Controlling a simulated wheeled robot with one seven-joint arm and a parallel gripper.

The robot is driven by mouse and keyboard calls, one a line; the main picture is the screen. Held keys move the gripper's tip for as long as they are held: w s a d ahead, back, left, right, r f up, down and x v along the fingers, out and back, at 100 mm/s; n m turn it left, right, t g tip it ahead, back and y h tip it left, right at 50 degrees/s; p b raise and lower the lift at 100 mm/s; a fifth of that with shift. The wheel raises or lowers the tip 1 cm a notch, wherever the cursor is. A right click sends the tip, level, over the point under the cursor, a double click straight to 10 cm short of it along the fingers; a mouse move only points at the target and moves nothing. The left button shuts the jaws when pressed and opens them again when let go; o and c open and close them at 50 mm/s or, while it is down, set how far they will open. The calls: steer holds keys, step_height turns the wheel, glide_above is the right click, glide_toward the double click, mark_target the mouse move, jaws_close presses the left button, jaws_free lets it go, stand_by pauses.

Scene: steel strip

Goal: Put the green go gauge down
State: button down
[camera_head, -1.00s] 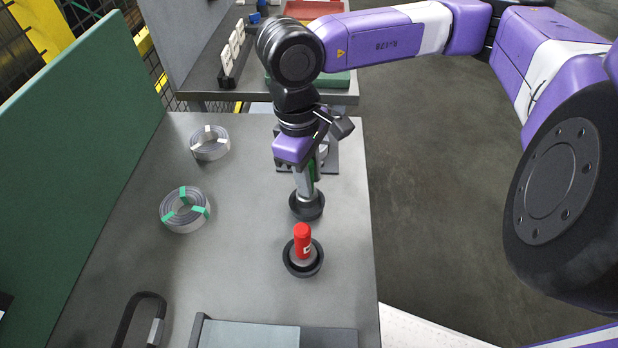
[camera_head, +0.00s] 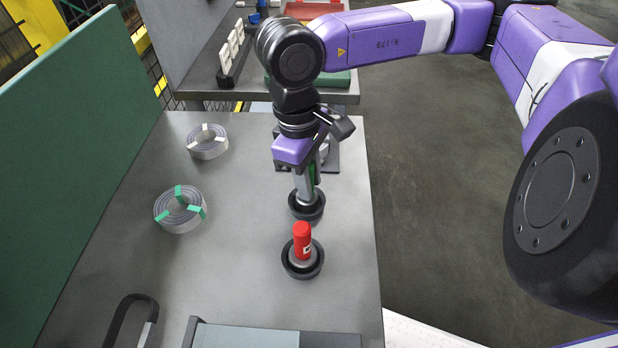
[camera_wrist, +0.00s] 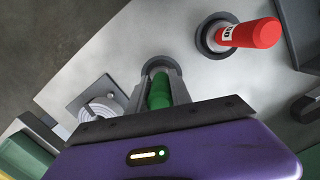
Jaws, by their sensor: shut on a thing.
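The green go gauge (camera_wrist: 159,92) is upright between the fingers of my gripper (camera_wrist: 160,82) in the wrist view. In the head view, a strip of the green gauge (camera_head: 313,175) shows beside the fingers of my gripper (camera_head: 306,192). My gripper is shut on it, right above a round black holder (camera_head: 307,209) on the grey table. The gauge's lower end is hidden by the fingers and the holder rim, so I cannot tell whether it rests on the bottom. A red gauge (camera_head: 302,240) stands upright in a second black holder (camera_head: 302,272) nearer the camera.
Two grey coils, one with white bands (camera_head: 208,142) and one with green bands (camera_head: 180,210), lie on the table's left. A grey fixture with a coil (camera_wrist: 100,104) sits behind my gripper. A green panel (camera_head: 80,190) borders the left; a grey box (camera_head: 250,335) is in front.

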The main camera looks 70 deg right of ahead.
steer(key=shift+f+b, duration=0.3)
steer(key=shift+b, duration=0.15)
steer(key=c, duration=1.1)
jaws_free()
steer(key=shift+w+r, duration=0.25)
steer(key=shift+r, duration=1.75)
steer(key=shift+w+r, duration=0.2)
steer(key=shift+r, duration=1.75)
